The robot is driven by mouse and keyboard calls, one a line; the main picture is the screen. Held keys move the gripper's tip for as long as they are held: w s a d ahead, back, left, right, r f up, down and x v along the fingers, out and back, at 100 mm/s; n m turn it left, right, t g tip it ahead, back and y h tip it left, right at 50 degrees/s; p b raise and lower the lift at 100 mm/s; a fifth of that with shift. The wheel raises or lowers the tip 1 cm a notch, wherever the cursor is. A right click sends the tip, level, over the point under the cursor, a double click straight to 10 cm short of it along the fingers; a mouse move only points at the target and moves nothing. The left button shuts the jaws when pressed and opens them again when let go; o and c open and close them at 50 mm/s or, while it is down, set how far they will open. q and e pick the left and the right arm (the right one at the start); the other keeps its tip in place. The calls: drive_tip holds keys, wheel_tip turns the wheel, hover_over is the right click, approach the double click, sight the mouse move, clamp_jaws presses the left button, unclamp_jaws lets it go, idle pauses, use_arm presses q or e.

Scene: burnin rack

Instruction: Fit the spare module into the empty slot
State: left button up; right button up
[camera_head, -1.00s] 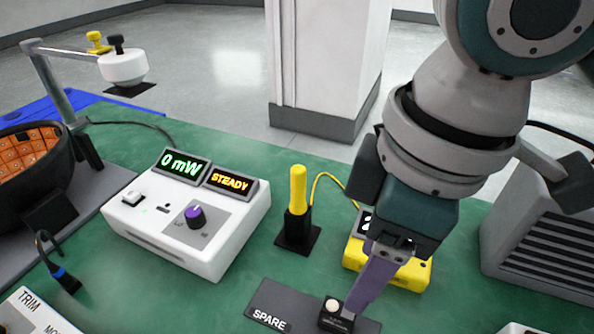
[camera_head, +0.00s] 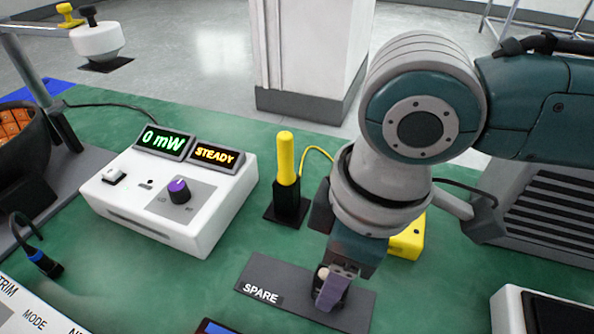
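The spare module (camera_head: 323,271) is a small dark block with a pale round top. It is at the dark grey plate labelled SPARE (camera_head: 262,292) at the front middle, mostly hidden behind my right gripper. My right gripper (camera_head: 331,288) points down at the module, with a purple finger in front of it. The other finger is hidden, so I cannot tell whether the fingers are closed on the module. I cannot tell whether the module touches the plate. My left gripper is not in view. I cannot make out an empty slot.
A white meter box (camera_head: 170,205) reads 0 mW and STEADY. A yellow-handled tool (camera_head: 286,160) stands in a black holder behind the plate. A yellow device (camera_head: 408,240) is partly hidden by my arm. A grey vented box (camera_head: 545,215) stands right. Green table shows between them.

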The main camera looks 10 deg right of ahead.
clamp_jaws()
drive_tip(key=shift+r, duration=0.1)
idle(0.5)
